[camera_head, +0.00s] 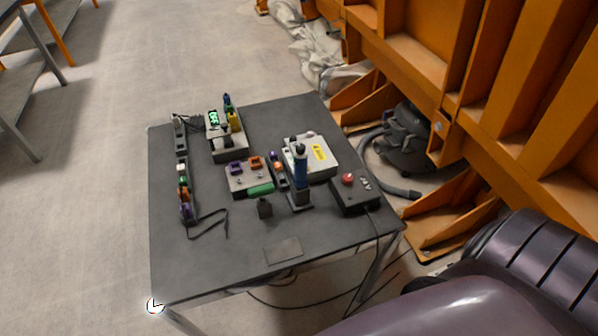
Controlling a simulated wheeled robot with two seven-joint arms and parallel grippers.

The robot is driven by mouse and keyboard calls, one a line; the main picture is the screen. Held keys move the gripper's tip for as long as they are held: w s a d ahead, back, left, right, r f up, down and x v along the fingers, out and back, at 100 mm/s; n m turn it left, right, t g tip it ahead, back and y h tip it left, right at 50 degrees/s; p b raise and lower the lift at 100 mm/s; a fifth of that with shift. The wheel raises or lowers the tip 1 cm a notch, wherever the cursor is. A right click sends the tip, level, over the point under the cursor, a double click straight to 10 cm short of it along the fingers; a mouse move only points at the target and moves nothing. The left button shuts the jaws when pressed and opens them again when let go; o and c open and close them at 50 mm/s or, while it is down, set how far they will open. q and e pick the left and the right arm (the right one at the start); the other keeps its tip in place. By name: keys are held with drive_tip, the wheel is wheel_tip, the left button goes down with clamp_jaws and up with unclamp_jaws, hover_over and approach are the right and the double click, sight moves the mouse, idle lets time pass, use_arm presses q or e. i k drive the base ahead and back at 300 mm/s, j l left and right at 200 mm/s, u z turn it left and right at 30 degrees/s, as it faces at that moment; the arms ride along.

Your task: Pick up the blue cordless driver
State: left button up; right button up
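The blue cordless driver (300,170) stands upright near the middle right of the dark grey table (200,260). Its top is dark and its middle is blue. Its lower end is at a dark block-like stand (299,197); I cannot tell how deep it sits in it. Nothing holds the driver. Neither of my grippers is in view.
A light box with a yellow label (320,152) stands right behind the driver. A control box with a red button (348,180) is to its right, a grey connector board (250,176) to its left. Cables lie at the left. The table's front is mostly clear.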

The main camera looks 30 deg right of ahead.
sight(300, 162)
drive_tip(key=i+l+z, duration=0.1)
drive_tip(key=l, duration=0.25)
drive_tip(key=i+l+z, duration=0.1)
drive_tip(key=l, duration=0.2)
drive_tip(key=i+l+z, duration=0.1)
drive_tip(key=l, duration=0.2)
drive_tip(key=i+l+z, duration=0.15)
drive_tip(key=i+l, duration=0.05)
drive_tip(key=l, duration=0.15)
